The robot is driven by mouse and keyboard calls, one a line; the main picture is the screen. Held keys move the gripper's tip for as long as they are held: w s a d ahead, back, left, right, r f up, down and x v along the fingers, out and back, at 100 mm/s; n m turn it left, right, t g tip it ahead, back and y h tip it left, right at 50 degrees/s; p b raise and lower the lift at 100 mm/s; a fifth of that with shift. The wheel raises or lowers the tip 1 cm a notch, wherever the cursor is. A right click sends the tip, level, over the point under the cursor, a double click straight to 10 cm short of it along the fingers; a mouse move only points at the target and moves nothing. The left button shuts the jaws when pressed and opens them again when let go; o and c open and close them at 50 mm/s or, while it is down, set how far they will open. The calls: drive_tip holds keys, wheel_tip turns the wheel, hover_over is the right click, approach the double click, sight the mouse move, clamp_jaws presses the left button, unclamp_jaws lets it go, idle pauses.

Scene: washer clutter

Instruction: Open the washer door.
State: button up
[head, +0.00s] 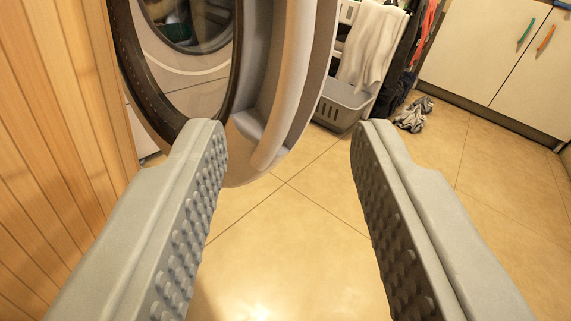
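The washer door (290,75) is a round white and grey ring with a dark inner rim, at the upper left and cut off by the top edge. It is seen at a slant and appears to stand swung out, with free floor beyond it. Through its ring a white front with a round dark window (185,20) shows. My gripper (290,128) is open and empty, its two grey studded fingers wide apart. The left fingertip overlaps the lower part of the door in the picture; I cannot tell whether they touch. The door's hinge is not clearly visible.
A wooden slatted panel (50,130) stands close on the left. A grey laundry basket (343,103) with a white cloth (372,45) is behind the door. A crumpled cloth (413,115) lies on the floor. Cabinets (490,60) stand at the back right. The tiled floor (290,250) ahead is clear.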

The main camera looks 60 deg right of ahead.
drive_tip(key=shift+v, duration=2.25)
drive_tip(key=shift+w, duration=0.1)
drive_tip(key=w+d+r+t+y, duration=0.1)
drive_tip(key=w+r+y, duration=0.2)
drive_tip(key=r, duration=0.7)
drive_tip(key=w+r+t+y, duration=0.1)
drive_tip(key=w+r+y, duration=0.25)
drive_tip(key=r, duration=0.65)
drive_tip(key=w+d+r+t+y, duration=0.15)
drive_tip(key=w+r, duration=0.25)
drive_tip(key=r, duration=0.6)
drive_tip(key=s+d+r+n+t+y, duration=0.15)
drive_tip(key=s+r, duration=0.25)
drive_tip(key=r, duration=0.5)
drive_tip(key=s+d+r+n+y, duration=0.1)
drive_tip(key=s+d+r+y, duration=0.15)
drive_tip(key=r, duration=0.75)
drive_tip(key=s+d+r+n, duration=0.1)
drive_tip(key=s+d+r, duration=0.1)
drive_tip(key=s+r, duration=0.3)
drive_tip(key=s+d+r+n, duration=0.2)
drive_tip(key=s+r, duration=0.3)
drive_tip(key=s, duration=0.8)
drive_tip(key=s+d+r+n+y, duration=0.1)
drive_tip(key=s+d+r+n, duration=0.1)
drive_tip(key=s+r, duration=0.4)
drive_tip(key=s+d, duration=0.1)
drive_tip(key=s, duration=0.2)
drive_tip(key=shift+s+d, duration=0.15)
drive_tip(key=shift+d, duration=0.1)
